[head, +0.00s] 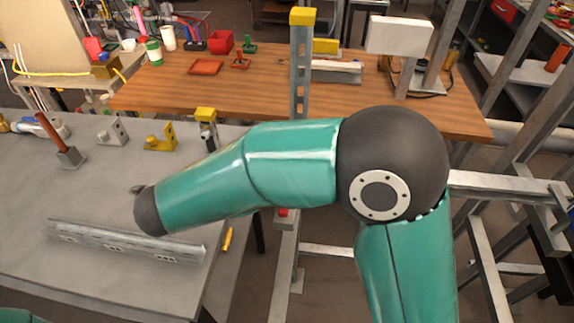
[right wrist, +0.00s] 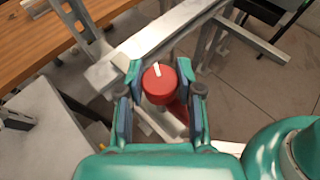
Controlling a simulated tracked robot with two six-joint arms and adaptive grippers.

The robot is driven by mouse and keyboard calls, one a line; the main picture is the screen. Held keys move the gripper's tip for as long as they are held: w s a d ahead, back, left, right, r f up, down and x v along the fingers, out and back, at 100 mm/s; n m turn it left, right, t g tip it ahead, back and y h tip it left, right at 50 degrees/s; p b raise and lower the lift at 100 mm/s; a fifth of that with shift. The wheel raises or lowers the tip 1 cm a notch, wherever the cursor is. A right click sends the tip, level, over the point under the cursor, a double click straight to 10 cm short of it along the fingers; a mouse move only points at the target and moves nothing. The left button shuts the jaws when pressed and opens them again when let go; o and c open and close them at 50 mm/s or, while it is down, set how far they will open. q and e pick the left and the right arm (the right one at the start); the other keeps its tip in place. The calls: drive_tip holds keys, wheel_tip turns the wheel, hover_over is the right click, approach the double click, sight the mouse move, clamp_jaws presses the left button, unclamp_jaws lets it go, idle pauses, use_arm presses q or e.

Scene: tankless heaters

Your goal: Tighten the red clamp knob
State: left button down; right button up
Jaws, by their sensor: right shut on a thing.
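The red clamp knob (right wrist: 159,86) is round with a white mark on its top. In the right wrist view it sits between the two fingers of my right gripper (right wrist: 160,72), which is shut on it. More red clamp body shows just below and to the right of the knob. Only a small red patch (head: 283,212) shows on the upright metal post below the arm. My left gripper is in neither view.
A grey table (head: 60,190) at left carries a long metal rail (head: 125,241), a yellow bracket (head: 160,138) and a rod on a block. A wooden bench (head: 270,95) stands behind. The metal post (head: 301,70) rises beside the table. Metal frame beams stand at right.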

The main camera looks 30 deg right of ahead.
drive_tip(key=m+g+p, duration=0.1)
drive_tip(key=g, duration=0.1)
drive_tip(key=m+g+p, duration=0.2)
drive_tip(key=shift+d+r, duration=0.15)
drive_tip(key=shift+r, duration=0.05)
drive_tip(key=shift+f+m+g+p, duration=0.15)
drive_tip(key=shift+m+g+p, duration=0.55)
drive_tip(key=shift+m+g, duration=0.5)
drive_tip(key=o, duration=1.2)
drive_tip(key=shift+d, duration=0.15)
